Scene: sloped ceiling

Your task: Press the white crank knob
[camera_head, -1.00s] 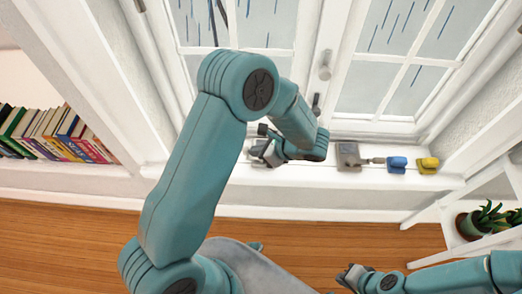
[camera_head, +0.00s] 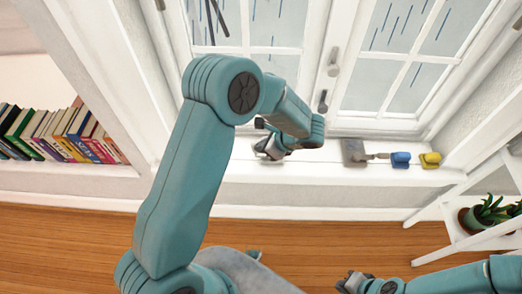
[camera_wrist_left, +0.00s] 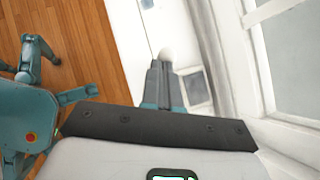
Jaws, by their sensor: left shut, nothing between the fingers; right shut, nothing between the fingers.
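In the left wrist view a small rounded white knob (camera_wrist_left: 166,53) shows just past the tips of my left gripper (camera_wrist_left: 163,66). Whether they touch it I cannot tell. In the head view my left gripper (camera_head: 268,149) is shut and empty over the white window sill, left of a grey box. I cannot make out the white knob there; the gripper and arm may hide it. My right gripper (camera_head: 352,282) is low at the bottom edge of the head view, shut and away from the sill.
On the sill (camera_head: 320,178) stand the grey box (camera_head: 354,151) with a short arm, a blue piece (camera_head: 400,160) and a yellow piece (camera_head: 430,160). The window (camera_head: 400,65) rises behind. Books (camera_head: 65,135) fill a shelf at left; a potted plant (camera_head: 488,215) stands at right.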

